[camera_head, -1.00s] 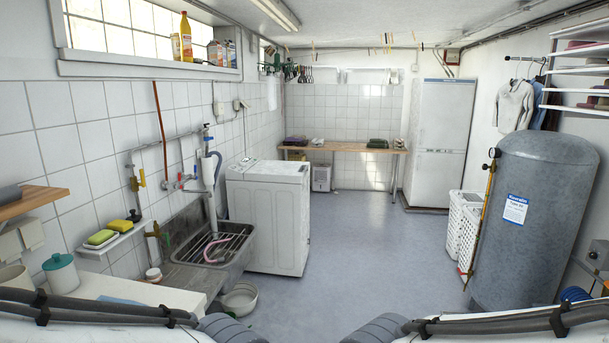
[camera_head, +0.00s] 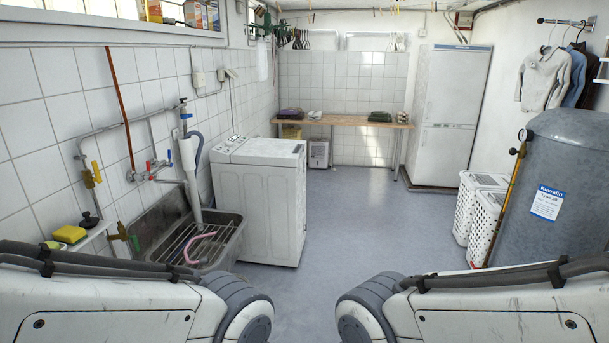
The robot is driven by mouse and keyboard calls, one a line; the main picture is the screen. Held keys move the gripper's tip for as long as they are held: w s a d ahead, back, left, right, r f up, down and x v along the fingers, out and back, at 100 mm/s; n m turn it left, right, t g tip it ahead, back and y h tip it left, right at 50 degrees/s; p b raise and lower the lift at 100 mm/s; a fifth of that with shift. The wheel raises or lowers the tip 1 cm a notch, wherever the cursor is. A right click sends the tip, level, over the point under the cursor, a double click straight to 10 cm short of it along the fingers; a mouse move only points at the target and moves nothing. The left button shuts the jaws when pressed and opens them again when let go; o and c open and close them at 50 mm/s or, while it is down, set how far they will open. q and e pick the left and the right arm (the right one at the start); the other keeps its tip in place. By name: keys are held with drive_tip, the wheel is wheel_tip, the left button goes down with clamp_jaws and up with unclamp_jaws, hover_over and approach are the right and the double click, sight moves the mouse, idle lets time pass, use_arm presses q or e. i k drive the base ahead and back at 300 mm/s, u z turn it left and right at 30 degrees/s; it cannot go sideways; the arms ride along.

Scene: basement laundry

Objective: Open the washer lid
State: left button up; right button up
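The white top-loading washer (camera_head: 258,200) stands against the left tiled wall, ahead and left of me. Its lid (camera_head: 268,152) on top looks shut and flat, with a control panel strip (camera_head: 231,143) at the wall side. My two arms come in from the lower left and lower right, and only their upper links and joints show. Both grippers are out of the picture, so their state is hidden.
A metal sink (camera_head: 186,240) with a rack and pink hose stands left, before the washer. A grey tank (camera_head: 562,190) and white laundry baskets (camera_head: 480,213) stand right. A wooden table (camera_head: 345,121) and fridge (camera_head: 447,115) are at the back. The middle floor is clear.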

sight(263, 151)
drive_tip(key=z, duration=0.1)
drive_tip(key=i, duration=3.9)
drive_tip(key=z, duration=0.15)
